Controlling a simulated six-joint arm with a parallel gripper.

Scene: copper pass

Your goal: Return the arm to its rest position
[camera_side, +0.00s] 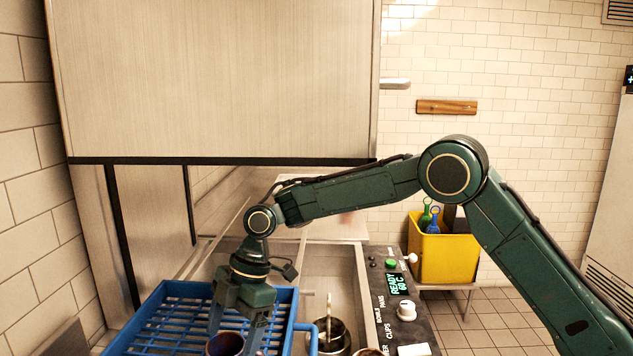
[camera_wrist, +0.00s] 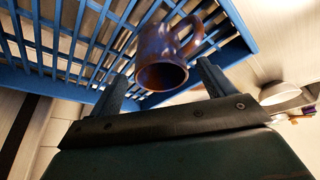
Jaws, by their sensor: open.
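My gripper (camera_side: 238,322) points down over the blue rack at the lower left of the side view. In the wrist view my gripper (camera_wrist: 158,88) has its two fingers apart, one on each side of a dark brown and blue mug (camera_wrist: 162,62). The mug's handle is toward the upper right there. The mug also shows in the side view (camera_side: 225,344), low at the frame's bottom edge. Whether the fingers touch the mug cannot be told. My arm reaches in from the right, bent at a high elbow.
The blue rack (camera_side: 172,290) stands under a large raised metal hood (camera_side: 215,80). Beside it are a metal pot (camera_side: 334,338) and a control panel (camera_side: 398,290) with knobs and a lit display. A yellow bin (camera_side: 447,258) with brushes stands behind. Free room lies above the panel.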

